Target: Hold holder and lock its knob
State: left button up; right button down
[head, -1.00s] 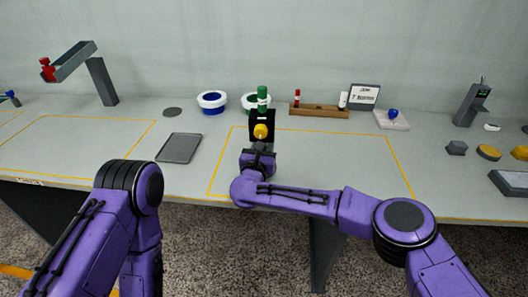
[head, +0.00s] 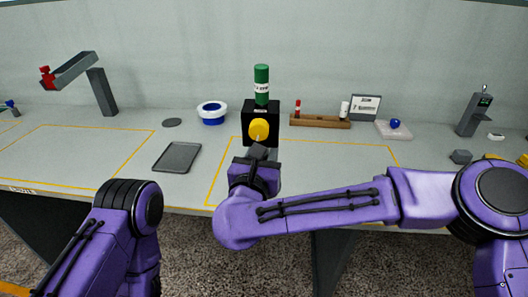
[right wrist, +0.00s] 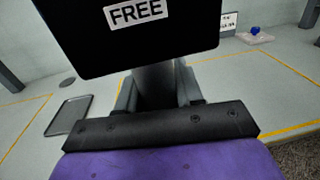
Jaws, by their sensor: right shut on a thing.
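The holder (head: 271,112) is a black block with a round yellow knob (head: 258,130) on its front. A green spool with a white label (head: 261,84) stands upright on top of it. My right gripper (head: 258,151) is below the holder, shut on its grey stem. In the right wrist view the holder (right wrist: 140,48) fills the top, with a "FREE" label, and the stem (right wrist: 155,88) sits between the fingers. The knob is not seen in that view. My left arm is at the lower left of the head view; its gripper is out of view.
A dark tray (head: 177,157) lies to the left, near a white-and-blue ring (head: 212,112). A wooden rack (head: 320,121), a sign (head: 365,107) and a pad with a blue ball (head: 394,130) stand behind to the right. The yellow-outlined area right of the holder is clear.

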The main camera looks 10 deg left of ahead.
jog(key=shift+w+f+b, duration=0.45)
jog(key=shift+b, duration=0.05)
jog(key=shift+w+a+f+b, duration=0.25)
jog(key=shift+w+f+b, duration=1.45)
jog(key=shift+w, duration=0.5)
jog(key=shift+w+a+f+b, duration=0.25)
jog(key=shift+w+f+b, duration=1.2)
jog(key=shift+w+f, duration=0.65)
jog(key=shift+w+a+f+b, duration=0.25)
jog(key=shift+w+f+b, duration=1.4)
jog(key=shift+w, duration=0.65)
jog(key=shift+f+b, duration=0.55)
